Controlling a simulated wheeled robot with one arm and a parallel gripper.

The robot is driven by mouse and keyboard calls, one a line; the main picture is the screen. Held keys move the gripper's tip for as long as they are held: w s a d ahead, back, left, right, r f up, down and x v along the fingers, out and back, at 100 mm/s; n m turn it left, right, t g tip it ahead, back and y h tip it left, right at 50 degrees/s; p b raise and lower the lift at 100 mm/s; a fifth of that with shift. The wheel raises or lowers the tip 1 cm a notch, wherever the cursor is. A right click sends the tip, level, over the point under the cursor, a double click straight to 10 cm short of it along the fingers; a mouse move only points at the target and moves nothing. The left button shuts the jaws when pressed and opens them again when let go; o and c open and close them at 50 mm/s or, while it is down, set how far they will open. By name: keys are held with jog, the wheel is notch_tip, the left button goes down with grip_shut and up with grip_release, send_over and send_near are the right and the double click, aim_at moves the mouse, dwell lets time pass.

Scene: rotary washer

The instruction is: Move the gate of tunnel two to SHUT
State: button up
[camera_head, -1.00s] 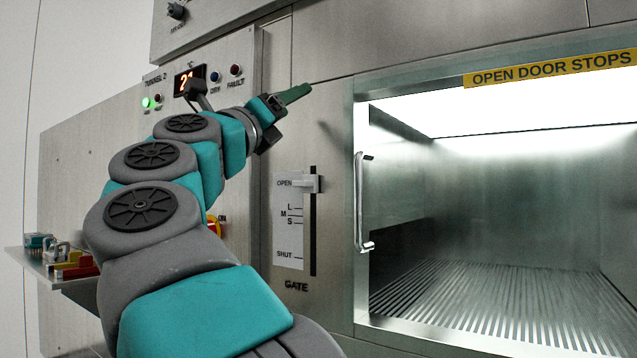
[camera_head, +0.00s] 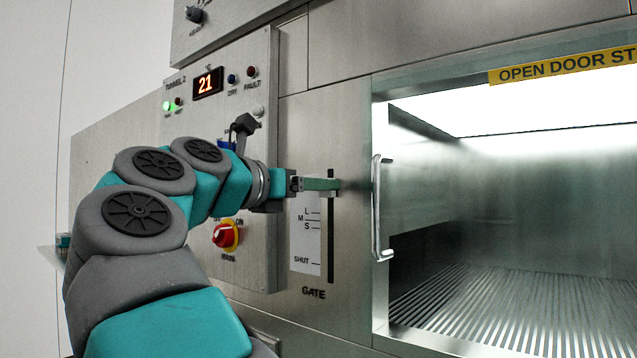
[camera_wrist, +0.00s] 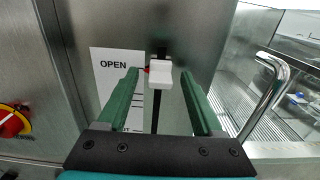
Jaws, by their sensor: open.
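The gate scale plate (camera_head: 306,240) reads L, M, S and SHUT beside a dark vertical slot (camera_head: 331,250), with GATE printed below. In the wrist view the pale gate handle (camera_wrist: 159,72) sits at the top of the slot, level with the OPEN mark on the plate (camera_wrist: 112,63). My gripper (camera_head: 335,184) is at the top of the slot in the head view and hides most of the handle there. In the wrist view my gripper (camera_wrist: 160,86) is open, its green fingers on either side of the handle.
The chamber's vertical door handle (camera_head: 379,208) stands close to the right of the slot; it also shows in the wrist view (camera_wrist: 268,98). A red and yellow main switch (camera_head: 226,235) is on the panel at left. The tunnel two display (camera_head: 208,83) reads 21.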

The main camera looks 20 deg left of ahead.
jog(key=shift+x, duration=0.85)
jog(key=shift+c, duration=0.2)
grip_shut()
dwell(0.5)
